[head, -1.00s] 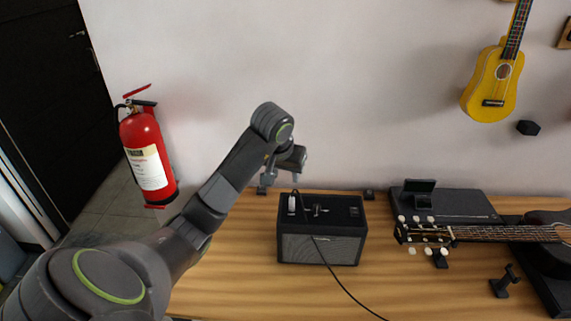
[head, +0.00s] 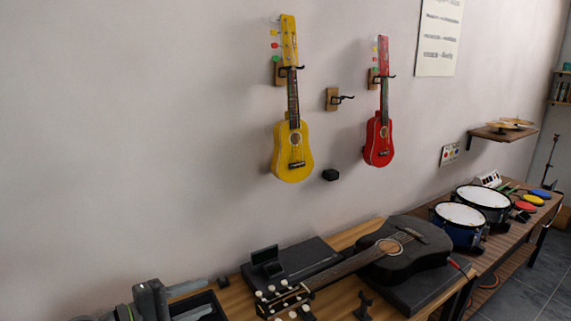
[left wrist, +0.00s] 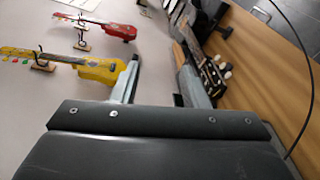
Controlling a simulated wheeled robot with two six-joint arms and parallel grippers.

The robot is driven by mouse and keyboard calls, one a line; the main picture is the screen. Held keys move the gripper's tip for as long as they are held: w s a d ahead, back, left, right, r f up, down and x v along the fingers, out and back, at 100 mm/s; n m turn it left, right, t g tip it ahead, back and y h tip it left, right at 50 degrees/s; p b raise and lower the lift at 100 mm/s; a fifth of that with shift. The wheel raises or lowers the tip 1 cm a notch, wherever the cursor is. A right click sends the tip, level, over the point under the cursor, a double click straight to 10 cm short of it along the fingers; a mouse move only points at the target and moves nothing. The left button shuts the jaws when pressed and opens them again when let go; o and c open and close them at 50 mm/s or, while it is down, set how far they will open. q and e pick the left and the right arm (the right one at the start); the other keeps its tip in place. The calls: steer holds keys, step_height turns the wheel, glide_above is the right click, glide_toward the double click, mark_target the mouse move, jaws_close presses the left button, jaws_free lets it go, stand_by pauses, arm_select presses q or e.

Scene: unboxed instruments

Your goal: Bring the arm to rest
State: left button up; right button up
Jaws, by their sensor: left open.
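My left gripper (head: 188,300) shows at the bottom left of the head view, with its wrist beside it. In the left wrist view its two fingers (left wrist: 160,82) stand apart with nothing held between them. The fingers point toward the wall and the black guitar (head: 405,250), which lies on the wooden table (head: 345,240). My right arm and gripper are in neither view.
A yellow ukulele (head: 293,150) and a red ukulele (head: 379,140) hang on the wall, with an empty wall hook (head: 333,99) between them. A dark cable (left wrist: 302,120) curves at the wrist view's right.

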arm_select(q)
steer(key=s+a+r+n+t+y, duration=0.25)
steer(key=a+n+t+y, duration=0.35)
steer(key=n, duration=0.8)
steer(key=s+a+r+n+t+y, duration=0.3)
steer(key=n+t, duration=0.4)
steer(key=n, duration=0.6)
steer(key=s+a+f+n+g+y, duration=0.5)
steer(key=a+f+n+g+y, duration=0.5)
steer(key=n, duration=1.3)
steer(key=s+d+f+n+g+h, duration=0.25)
steer(key=s+f+n+g, duration=0.3)
steer(key=s+f, duration=0.4)
steer(key=s+d+f+n+g+h, duration=0.2)
steer(key=s+d+f+n+g, duration=0.3)
steer(key=s+f, duration=0.45)
steer(key=a+f+b, duration=0.3)
steer(key=f+b, duration=0.1)
steer(key=f, duration=2.4)
steer(key=s+d+f+g+b, duration=0.1)
steer(key=s+f+b, duration=0.2)
steer(key=s+f, duration=1.2)
step_height(320, 180, down, 4)
steer(key=shift+s+d+f+n+g+h, duration=0.15)
steer(key=shift+s+n+g+h, duration=0.05)
steer(key=shift+n+g+h, duration=0.15)
steer(key=shift+c, duration=0.4)
